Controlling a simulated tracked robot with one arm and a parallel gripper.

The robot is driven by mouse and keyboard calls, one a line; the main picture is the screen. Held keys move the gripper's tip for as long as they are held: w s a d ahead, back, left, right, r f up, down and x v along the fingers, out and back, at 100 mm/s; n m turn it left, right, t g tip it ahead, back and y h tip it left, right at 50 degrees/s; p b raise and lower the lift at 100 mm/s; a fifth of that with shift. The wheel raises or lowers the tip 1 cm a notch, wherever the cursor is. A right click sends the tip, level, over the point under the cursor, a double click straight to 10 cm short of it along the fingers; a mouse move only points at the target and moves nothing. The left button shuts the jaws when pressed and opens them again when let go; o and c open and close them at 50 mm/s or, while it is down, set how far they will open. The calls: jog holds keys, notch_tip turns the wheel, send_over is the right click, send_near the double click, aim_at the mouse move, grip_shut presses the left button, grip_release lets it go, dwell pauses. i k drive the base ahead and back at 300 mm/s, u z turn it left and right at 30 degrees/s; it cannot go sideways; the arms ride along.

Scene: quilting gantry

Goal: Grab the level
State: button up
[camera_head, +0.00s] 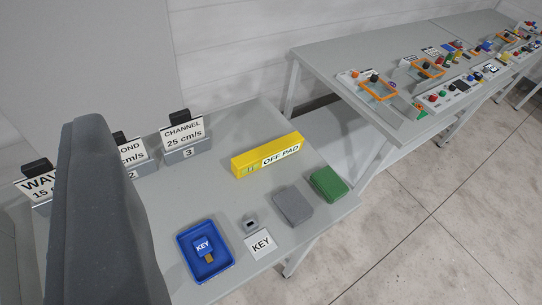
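The level (242,163) is a yellow bar with a small greenish window near its left end. It lies on the grey table's right half, towards the back. The other finger is not visible, so I cannot tell whether the gripper is open. Nothing is seen held.
A "KEY" card (261,243), a grey block (293,205) and a green block (329,184) lie near the front edge. Labelled stands, including "CHANNEL" (183,131), line the back left. A second cluttered table (330,60) stands behind right.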

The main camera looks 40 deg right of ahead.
aim_at(242, 165)
jog(key=u, duration=0.05)
jog(key=i, duration=0.9)
jog(key=z, duration=0.05)
